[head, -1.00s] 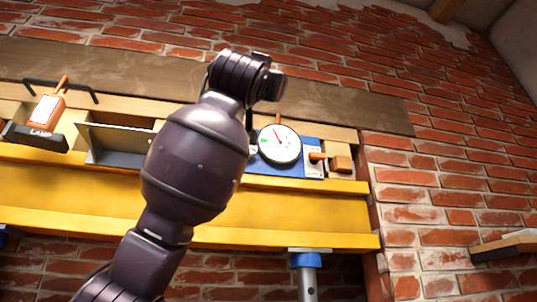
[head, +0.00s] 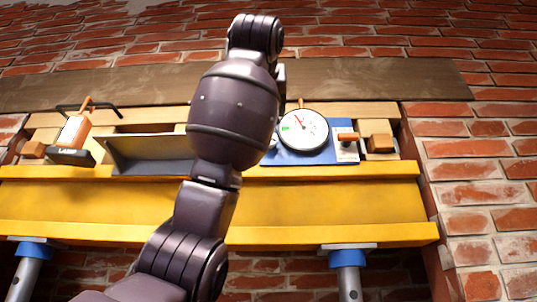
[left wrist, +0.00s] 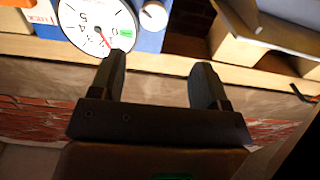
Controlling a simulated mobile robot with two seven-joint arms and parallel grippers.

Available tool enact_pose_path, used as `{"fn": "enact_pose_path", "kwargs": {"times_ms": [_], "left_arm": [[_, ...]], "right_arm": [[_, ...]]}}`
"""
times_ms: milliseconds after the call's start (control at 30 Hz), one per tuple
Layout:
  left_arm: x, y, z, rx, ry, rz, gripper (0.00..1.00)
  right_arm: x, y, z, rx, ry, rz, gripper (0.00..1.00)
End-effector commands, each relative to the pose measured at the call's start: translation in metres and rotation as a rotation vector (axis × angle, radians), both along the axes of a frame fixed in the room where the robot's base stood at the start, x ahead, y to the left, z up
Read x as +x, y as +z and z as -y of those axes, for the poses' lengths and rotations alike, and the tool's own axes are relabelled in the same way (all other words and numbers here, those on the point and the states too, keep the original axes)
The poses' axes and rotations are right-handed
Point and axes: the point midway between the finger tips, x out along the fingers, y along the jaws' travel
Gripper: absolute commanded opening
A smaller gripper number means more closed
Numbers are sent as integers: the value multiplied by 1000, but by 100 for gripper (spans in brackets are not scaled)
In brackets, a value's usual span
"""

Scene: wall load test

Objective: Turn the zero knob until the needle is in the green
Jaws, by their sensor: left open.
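A round white dial gauge (head: 311,137) is mounted on a blue board (head: 285,158). Its red needle (head: 298,121) points up and left, outside the green patch (head: 285,128). The wrist view also shows the dial (left wrist: 88,14), with the needle beside the green patch (left wrist: 122,33). A small whitish knob (head: 273,144), likely the zero knob, sits left of the dial, partly behind my arm. It is clear in the wrist view (left wrist: 153,15). My left gripper (left wrist: 160,68) is open and empty, with the knob beyond its fingertips. My right gripper is not in view.
An orange-handled switch (head: 348,138) and a wooden block (head: 380,143) are right of the dial. A grey metal bracket (head: 145,150) and a lamp box (head: 70,156) are on the left. A yellow beam (head: 310,205) runs below, on props (head: 347,270).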

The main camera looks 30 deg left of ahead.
Motion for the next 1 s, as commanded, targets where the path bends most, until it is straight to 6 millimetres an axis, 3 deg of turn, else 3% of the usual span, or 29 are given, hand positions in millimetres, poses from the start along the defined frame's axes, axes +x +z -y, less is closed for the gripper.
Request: {"fn": "enact_pose_path", "kwargs": {"times_ms": [533,1000], "left_arm": [[74,1,-44,3,1,-4,70],[86,-1,-51,3,-1,-2,70]], "right_arm": [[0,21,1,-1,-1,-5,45],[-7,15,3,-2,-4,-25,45]]}}
